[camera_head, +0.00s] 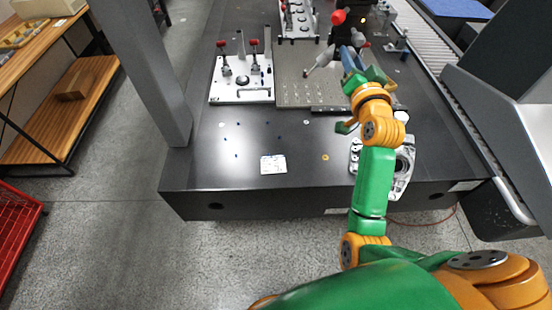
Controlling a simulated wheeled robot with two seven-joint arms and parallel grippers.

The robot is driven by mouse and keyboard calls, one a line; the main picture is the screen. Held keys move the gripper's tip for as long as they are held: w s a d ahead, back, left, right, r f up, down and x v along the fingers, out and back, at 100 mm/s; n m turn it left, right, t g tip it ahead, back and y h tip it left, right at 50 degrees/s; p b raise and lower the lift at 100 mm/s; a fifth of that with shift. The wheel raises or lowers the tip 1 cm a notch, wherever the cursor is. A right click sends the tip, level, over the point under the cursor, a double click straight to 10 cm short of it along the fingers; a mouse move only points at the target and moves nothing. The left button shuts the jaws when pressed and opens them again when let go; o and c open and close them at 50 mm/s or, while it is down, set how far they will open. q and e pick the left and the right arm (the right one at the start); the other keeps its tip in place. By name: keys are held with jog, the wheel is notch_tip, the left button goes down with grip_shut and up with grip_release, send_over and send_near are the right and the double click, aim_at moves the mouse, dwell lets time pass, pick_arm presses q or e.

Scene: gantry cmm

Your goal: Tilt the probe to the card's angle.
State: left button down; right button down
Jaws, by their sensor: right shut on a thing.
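The card (272,164), small and white with markings too small to read, lies flat near the front of the dark table. The probe (320,60) is a light grey slanted piece below a black head, its lower end pointing down and left above a grey perforated plate. My right gripper (352,58) reaches over the table from the lower right and is shut at the probe's upper end. The arm and gripper hide part of the head, so the exact grip is hard to see. My left gripper is not in view.
A white fixture plate (240,86) with red-tipped clamps stands left of the perforated plate (293,92). A metal casting (402,170) lies beside my forearm. A grey column (152,70) rises at the left; a roller conveyor (432,62) runs along the right. The table's front left is mostly clear.

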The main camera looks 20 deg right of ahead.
jog(key=c, duration=0.7)
grip_release()
jog(key=shift+c, duration=0.2)
jog(key=p+v, duration=0.2)
jog(key=v, duration=0.5)
